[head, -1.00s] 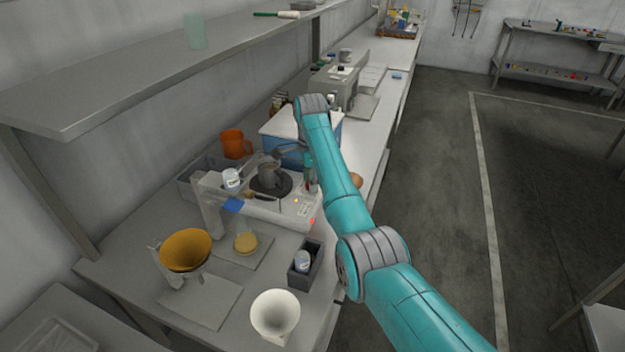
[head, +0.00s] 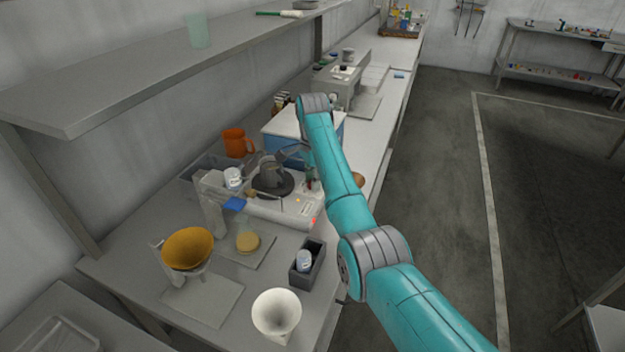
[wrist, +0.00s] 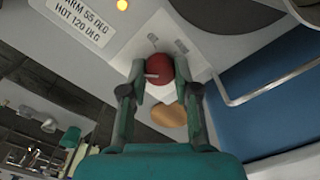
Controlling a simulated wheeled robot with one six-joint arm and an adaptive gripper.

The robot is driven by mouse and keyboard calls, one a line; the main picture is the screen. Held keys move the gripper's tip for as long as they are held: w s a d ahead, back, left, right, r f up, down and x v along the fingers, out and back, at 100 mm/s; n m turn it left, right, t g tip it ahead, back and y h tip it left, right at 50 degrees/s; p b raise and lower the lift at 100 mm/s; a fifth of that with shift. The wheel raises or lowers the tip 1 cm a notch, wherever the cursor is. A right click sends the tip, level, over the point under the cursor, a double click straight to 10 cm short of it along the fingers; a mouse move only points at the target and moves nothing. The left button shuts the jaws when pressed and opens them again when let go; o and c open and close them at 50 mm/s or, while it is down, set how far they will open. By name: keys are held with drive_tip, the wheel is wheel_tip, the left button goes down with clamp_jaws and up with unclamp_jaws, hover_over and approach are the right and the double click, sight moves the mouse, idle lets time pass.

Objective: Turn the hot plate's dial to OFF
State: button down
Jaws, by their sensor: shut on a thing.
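The hot plate (head: 262,212) is a pale unit on the bench in the head view, with a dark grey vessel (head: 271,172) on its round top. Its front panel (wrist: 100,45) fills the top of the wrist view, with a printed label reading "…ARM 55 DEG, HOT 120 DEG" and a lit amber lamp (wrist: 122,5). My gripper (wrist: 160,85) is shut on the red dial (wrist: 166,69), one teal finger on each side. A short pale mark shows on the dial, pointing left in the wrist view. The OFF marking cannot be made out.
A blue box with a white lid (head: 292,123) stands just behind the hot plate. A bent metal rod (wrist: 265,90) runs close to my gripper. A flask (head: 247,240), a yellow funnel (head: 187,248) and a white funnel (head: 276,312) stand nearer. The aisle on the right is clear.

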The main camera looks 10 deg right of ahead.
drive_tip(key=n, duration=2.1)
drive_tip(key=shift+n, duration=0.4)
drive_tip(key=c, duration=0.8)
unclamp_jaws()
drive_tip(key=shift+c, duration=0.2)
